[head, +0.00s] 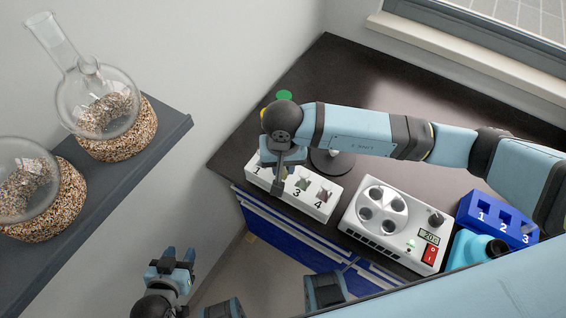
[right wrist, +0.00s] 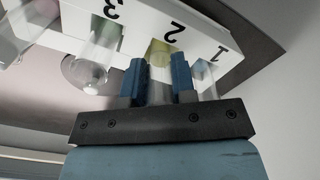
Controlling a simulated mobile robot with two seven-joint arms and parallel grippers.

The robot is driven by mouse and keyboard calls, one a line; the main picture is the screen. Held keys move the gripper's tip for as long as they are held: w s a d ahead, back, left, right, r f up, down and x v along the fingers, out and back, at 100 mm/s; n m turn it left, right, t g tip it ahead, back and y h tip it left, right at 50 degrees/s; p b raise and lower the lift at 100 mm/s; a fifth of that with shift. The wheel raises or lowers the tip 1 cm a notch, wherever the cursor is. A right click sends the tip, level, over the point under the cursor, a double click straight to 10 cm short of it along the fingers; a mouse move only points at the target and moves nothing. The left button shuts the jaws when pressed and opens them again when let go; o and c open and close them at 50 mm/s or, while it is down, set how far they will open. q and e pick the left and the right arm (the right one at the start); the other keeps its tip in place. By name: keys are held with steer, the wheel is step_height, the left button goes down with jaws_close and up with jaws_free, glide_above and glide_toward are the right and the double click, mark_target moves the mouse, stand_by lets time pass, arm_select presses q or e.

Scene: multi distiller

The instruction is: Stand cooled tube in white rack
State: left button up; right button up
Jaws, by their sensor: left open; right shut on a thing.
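The white rack (head: 319,209) with numbered slots stands on the dark bench. My right gripper (head: 286,166) is over its slot 2 and hides that slot in the head view. In the right wrist view my right gripper (right wrist: 157,82) is shut on a clear glass tube (right wrist: 158,92). The tube lines up with slot 2, where yellowish colour shows through; how deep it sits I cannot tell. Other clear tubes show at slot 3 (right wrist: 92,62) and slot 1 (right wrist: 204,78) of the rack (right wrist: 133,35). My left gripper (head: 172,262) is open and empty, left of the bench.
A white device with a round holed top (head: 376,243) stands right of the rack. Round flasks (head: 98,100) sit on cork rings on the left shelf (head: 165,138).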

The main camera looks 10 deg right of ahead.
steer(key=shift+f+b, duration=0.6)
steer(key=shift+f, duration=0.15)
steer(key=o, duration=1)
steer(key=shift+r, duration=0.1)
steer(key=shift+r+p, duration=1.25)
steer(key=shift+r, duration=2.2)
